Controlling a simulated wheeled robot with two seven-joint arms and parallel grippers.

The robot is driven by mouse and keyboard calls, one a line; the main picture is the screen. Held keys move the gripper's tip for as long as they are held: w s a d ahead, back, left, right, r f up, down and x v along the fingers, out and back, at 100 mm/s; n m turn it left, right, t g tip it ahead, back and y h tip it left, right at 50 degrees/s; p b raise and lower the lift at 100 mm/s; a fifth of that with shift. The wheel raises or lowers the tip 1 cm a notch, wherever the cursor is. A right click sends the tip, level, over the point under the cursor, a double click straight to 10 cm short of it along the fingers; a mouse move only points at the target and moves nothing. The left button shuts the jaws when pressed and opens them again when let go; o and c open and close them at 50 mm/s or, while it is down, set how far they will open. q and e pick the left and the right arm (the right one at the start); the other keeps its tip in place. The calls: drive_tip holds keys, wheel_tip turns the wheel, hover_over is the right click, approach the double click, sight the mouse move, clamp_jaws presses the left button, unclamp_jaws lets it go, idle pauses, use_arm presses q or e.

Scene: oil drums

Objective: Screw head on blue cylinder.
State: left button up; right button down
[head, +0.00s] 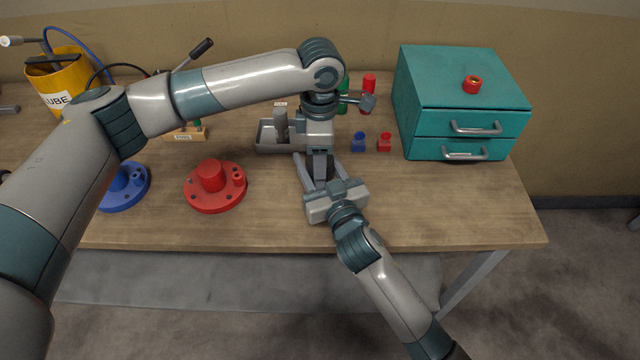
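A blue round base with a cylinder (122,184) stands at the left of the table, partly hidden by my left arm. A small blue piece (358,143) stands right of the grippers; I cannot tell whether it is the head. My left gripper (320,168) points down over the middle of the table; its dark fingers look close together, and I cannot tell whether anything is between them. My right gripper (321,162) comes from the front with its fingers spread on both sides of the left gripper's tips. I see no object held in either.
A red round base with cylinder (212,178) stands left of the grippers. A grey tray (268,148), a small red piece (385,143), a red cylinder (369,82) and a green one (343,105) are nearby. A teal drawer box (460,120) stands right. The front right is clear.

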use_arm(q)
drive_tip(key=c, duration=0.9)
drive_tip(key=o, duration=1.2)
drive_tip(key=shift+r, duration=2.3)
